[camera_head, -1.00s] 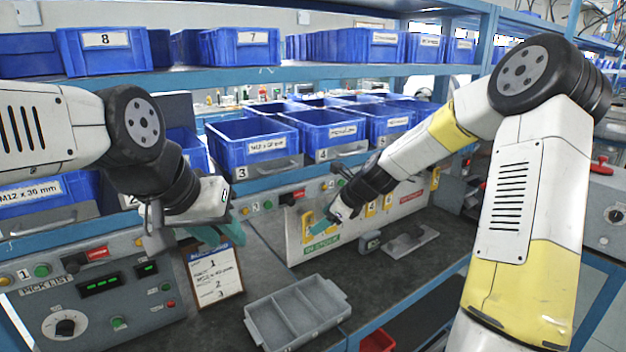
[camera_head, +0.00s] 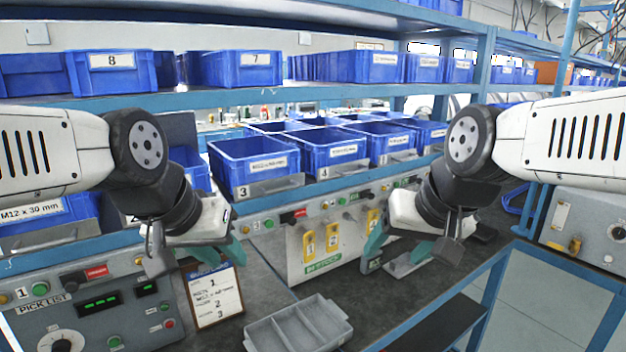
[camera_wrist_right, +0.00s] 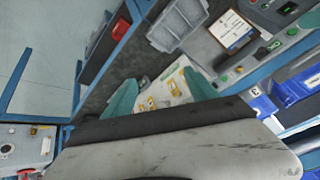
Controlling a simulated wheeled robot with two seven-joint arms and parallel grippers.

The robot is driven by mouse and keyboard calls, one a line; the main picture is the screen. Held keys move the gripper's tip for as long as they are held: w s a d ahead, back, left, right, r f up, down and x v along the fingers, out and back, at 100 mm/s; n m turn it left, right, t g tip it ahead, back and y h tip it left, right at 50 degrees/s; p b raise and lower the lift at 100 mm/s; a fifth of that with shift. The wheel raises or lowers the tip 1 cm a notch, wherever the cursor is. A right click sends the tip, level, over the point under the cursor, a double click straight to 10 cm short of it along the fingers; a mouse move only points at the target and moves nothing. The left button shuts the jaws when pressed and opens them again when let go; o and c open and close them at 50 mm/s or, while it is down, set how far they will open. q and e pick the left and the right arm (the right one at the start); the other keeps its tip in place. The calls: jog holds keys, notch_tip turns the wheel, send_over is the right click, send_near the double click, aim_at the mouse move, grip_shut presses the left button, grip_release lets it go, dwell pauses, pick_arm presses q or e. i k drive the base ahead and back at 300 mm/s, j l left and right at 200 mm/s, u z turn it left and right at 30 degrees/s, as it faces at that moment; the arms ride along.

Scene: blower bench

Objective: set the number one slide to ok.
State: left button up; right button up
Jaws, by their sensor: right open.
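A pale board (camera_head: 345,250) with yellow slides and a green label stands at the back of the bench. The leftmost yellow slide (camera_head: 309,244) seems to be number one; its number and setting are too small to read. Two more yellow slides (camera_head: 332,238) (camera_head: 373,220) show to its right. My right gripper (camera_head: 388,252) is open and empty in front of the board's right part, apart from the leftmost slide. In the right wrist view, the board (camera_wrist_right: 163,90) shows between its teal fingers. My left gripper (camera_head: 212,256) appears open and empty above the clipboard, left of the board.
A clipboard (camera_head: 214,295) leans near a grey control box (camera_head: 100,310) with knobs and buttons. A grey divided tray (camera_head: 298,325) lies at the front of the bench. Blue bins (camera_head: 255,165) stand above the board. A grey bracket-like part (camera_head: 405,262) lies below my right gripper.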

aim_at(70, 283)
jog(key=u, duration=1.85)
